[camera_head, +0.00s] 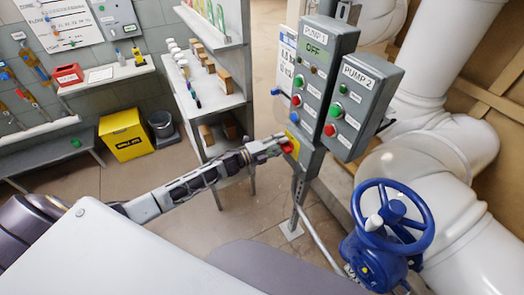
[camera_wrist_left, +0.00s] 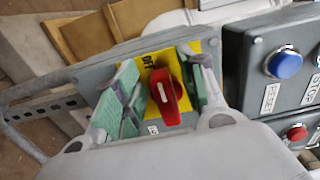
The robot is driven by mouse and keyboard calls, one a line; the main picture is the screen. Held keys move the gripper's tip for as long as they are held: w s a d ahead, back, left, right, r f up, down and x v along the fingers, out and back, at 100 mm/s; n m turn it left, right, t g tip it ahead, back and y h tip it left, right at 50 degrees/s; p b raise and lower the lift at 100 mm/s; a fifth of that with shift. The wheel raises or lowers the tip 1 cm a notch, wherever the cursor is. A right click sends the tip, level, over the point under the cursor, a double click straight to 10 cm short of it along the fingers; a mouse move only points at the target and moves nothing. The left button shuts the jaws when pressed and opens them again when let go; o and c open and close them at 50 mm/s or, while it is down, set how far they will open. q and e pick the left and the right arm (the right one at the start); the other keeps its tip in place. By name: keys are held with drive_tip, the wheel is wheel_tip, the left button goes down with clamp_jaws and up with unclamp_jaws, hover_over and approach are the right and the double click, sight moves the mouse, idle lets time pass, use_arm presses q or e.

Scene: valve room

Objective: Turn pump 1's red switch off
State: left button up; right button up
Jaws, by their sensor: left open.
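The red switch (camera_wrist_left: 166,97) is a rotary handle on a yellow plate (camera_wrist_left: 211,46), at the lower end of the grey pump 1 panel (camera_head: 318,72). In the left wrist view the handle stands between the green-padded fingers of my left gripper (camera_wrist_left: 160,72). The fingers are open, one on each side, with a gap to the left finger; contact on the right side is unclear. In the head view my left gripper (camera_head: 279,145) reaches the switch from the left and partly covers it. My right gripper is not in view.
The pump 2 panel (camera_head: 372,88) stands close on the right. Blue and red buttons (camera_wrist_left: 283,65) sit beside the switch in the left wrist view. A blue handwheel valve (camera_head: 392,225) and white pipes are at right. Shelves (camera_head: 218,100) and a yellow bin (camera_head: 124,136) stand left.

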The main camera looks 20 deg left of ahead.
use_arm(q)
drive_tip(key=v, duration=1.1)
drive_tip(key=shift+s+a, duration=0.2)
idle(0.4)
idle(0.4)
